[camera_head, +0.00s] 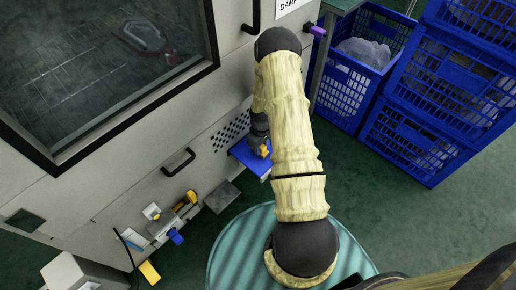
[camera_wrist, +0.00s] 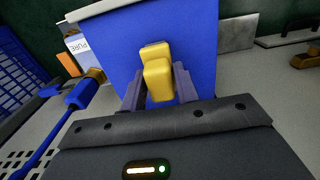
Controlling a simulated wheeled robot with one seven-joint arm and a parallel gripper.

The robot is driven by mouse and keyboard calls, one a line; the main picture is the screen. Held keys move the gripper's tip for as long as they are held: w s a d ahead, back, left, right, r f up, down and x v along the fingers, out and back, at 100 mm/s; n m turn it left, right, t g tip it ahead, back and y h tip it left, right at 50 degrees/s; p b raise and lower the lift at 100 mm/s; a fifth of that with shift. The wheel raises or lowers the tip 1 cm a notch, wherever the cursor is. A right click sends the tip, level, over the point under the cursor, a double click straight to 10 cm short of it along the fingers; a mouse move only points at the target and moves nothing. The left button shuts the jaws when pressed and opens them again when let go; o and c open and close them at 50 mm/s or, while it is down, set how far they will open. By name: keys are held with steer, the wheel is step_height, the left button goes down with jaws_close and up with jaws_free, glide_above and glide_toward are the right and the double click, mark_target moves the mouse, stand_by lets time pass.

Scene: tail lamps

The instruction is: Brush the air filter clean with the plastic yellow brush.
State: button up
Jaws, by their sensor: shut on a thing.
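My gripper (camera_wrist: 158,88) is shut on a yellow piece (camera_wrist: 157,75), which looks like the handle of the plastic yellow brush; no bristles show. A flat blue panel (camera_wrist: 200,38) with a pale edge lies right behind the yellow piece. In the head view the blue panel (camera_head: 250,158) juts from the cabinet below a group of dark holes. I cannot tell if it is the air filter's holder, or whether the brush touches it. No filter surface shows clearly.
Blue crates (camera_head: 430,100) stand at the back right, one holding a grey bundle (camera_head: 363,52). A dark handle (camera_head: 178,162) and yellow and blue fittings (camera_head: 176,236) stick out from the cabinet at lower left. A round teal surface (camera_head: 235,245) lies below my arm. Green floor is clear at right.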

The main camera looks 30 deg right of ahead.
steer(key=shift+w+d, duration=0.2)
steer(key=shift+d, duration=0.3)
steer(key=shift+w+d, duration=0.15)
steer(key=shift+d, duration=0.3)
steer(key=shift+d, duration=0.1)
steer(key=shift+w+d+f, duration=0.1)
steer(key=shift+w+d, duration=0.25)
steer(key=shift+d, duration=0.45)
steer(key=shift+w+d, duration=0.3)
steer(key=shift+d, duration=0.5)
steer(key=shift+w+a, duration=0.2)
steer(key=shift+w, duration=0.35)
steer(key=shift+a, duration=0.1)
